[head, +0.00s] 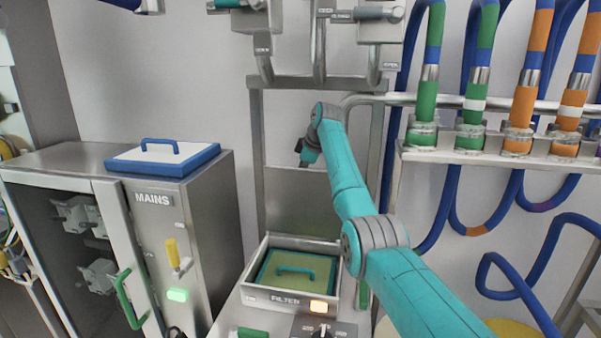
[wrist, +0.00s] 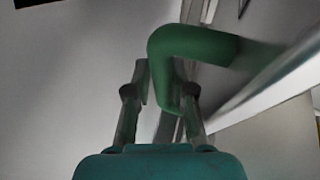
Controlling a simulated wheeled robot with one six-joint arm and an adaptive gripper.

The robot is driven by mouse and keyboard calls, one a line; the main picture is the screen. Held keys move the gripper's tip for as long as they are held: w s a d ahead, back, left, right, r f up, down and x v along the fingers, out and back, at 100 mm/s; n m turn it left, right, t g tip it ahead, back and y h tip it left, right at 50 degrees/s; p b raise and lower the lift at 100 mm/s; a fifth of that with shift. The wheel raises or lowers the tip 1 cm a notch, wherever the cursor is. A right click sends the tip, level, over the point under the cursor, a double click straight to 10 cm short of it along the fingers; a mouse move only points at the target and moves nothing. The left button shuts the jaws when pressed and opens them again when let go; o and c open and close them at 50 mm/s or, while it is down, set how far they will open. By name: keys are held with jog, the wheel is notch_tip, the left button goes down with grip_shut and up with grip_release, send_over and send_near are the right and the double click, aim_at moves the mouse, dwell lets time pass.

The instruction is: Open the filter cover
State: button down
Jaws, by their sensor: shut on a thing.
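The filter box (head: 291,302), labelled FILTER, stands low in the middle of the head view. Its top is open, and a yellow-green filter panel (head: 312,285) with a teal handle shows inside. An upright grey panel (head: 290,208) is behind the box; I cannot tell for sure whether it is the raised cover. My gripper (head: 303,157) is in front of that panel's upper part, above the box. In the wrist view my gripper (wrist: 165,88) is shut on a bent green handle (wrist: 205,45), with a finger on each side. The handle meets a grey surface at the right.
A MAINS cabinet (head: 200,215) stands at the left, with a blue-edged white panel (head: 165,157) on top and a green-handled door. Pipes with valves (head: 319,45) hang above. Blue hoses (head: 455,200) and a hose rack (head: 490,158) crowd the right.

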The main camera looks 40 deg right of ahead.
jog(key=shift+d+f, duration=0.25)
jog(key=shift+f, duration=0.15)
jog(key=c, duration=1.4)
grip_release()
jog(key=shift+o, duration=0.2)
jog(key=shift+w, duration=0.1)
